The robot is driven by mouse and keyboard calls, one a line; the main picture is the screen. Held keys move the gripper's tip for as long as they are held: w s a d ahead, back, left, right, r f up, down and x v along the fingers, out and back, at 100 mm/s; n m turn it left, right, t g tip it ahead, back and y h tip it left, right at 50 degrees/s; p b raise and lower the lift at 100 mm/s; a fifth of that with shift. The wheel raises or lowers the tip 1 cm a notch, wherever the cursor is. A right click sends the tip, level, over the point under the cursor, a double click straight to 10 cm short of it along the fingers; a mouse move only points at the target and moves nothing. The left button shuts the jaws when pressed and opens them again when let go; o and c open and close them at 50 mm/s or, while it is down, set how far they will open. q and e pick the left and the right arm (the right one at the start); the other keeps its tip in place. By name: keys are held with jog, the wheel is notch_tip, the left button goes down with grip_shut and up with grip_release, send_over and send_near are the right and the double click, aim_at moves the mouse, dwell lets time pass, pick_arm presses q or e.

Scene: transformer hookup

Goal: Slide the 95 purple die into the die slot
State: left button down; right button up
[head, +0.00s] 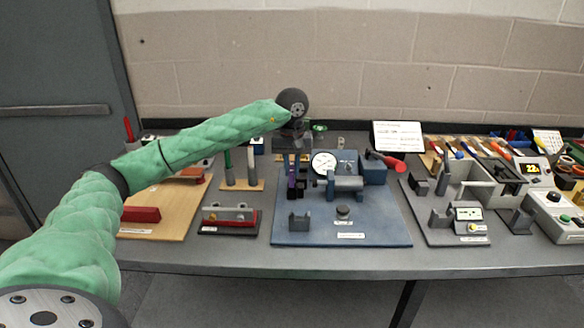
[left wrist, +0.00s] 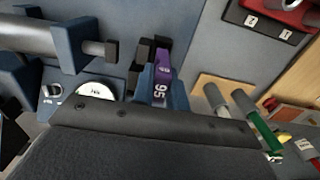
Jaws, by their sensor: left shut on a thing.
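The purple die marked 95 (left wrist: 161,72) is between the blue fingers of my left gripper (left wrist: 160,88) in the left wrist view. In the head view my left gripper (head: 291,172) points down at the left side of the blue press fixture, and the purple die (head: 291,183) shows as a small dark purple piece at its tips. The gripper is shut on the die. A dark block (left wrist: 136,76) is close beside the die; I cannot tell whether they touch. I cannot clearly make out the die slot. My right gripper is not in view.
The press's grey cylinder (head: 345,186) and a dial gauge (head: 325,163) are right of the gripper. A red-and-grey fixture (head: 230,219) and wooden board (head: 180,222) lie left.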

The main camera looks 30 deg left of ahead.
aim_at(292, 177)
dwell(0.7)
pick_arm(q)
jog(key=shift+b, duration=0.35)
jog(key=shift+f+b, duration=1.35)
jog(key=shift+f, duration=0.45)
dwell(0.3)
jog(key=c, duration=1.3)
grip_release()
